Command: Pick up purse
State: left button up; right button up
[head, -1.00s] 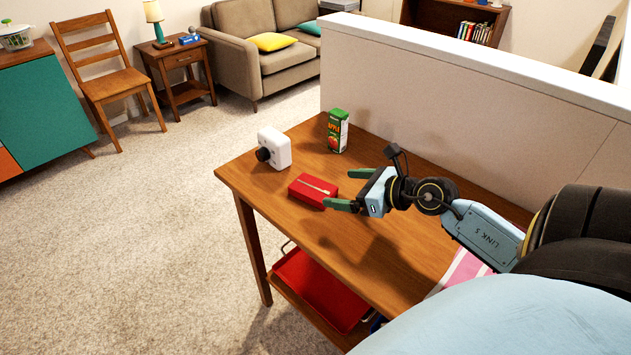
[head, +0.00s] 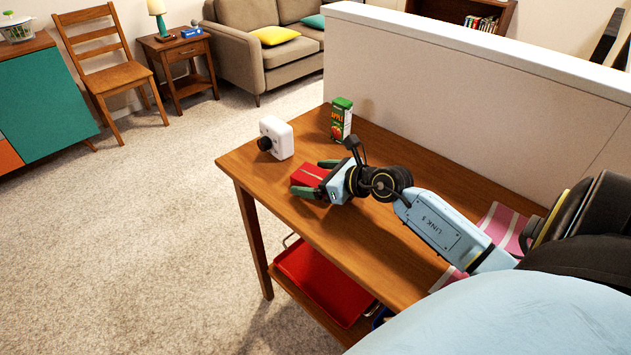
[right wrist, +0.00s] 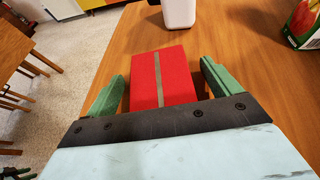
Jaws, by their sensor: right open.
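The purse looks like a small red box-shaped item (head: 309,173) with a pale stripe, lying on the wooden table. In the right wrist view the red purse (right wrist: 163,77) sits between the two green fingers, with its stripe running away from me. My right gripper (head: 312,178) is open, low over the table, with one finger on each side of the purse. In the right wrist view the gripper (right wrist: 160,90) shows a gap at the left finger and a smaller one at the right. The purse's near end is hidden by the gripper body.
A white device with a black knob (head: 277,138) stands just beyond the purse. A green apple juice carton (head: 341,120) stands behind it near the low wall (head: 450,95). A pink striped cloth (head: 505,228) lies at the table's right. A red tray (head: 318,285) is on the lower shelf.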

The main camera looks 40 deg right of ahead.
jog(key=shift+c, duration=0.4)
jog(key=c, duration=1)
jog(key=shift+r, duration=0.1)
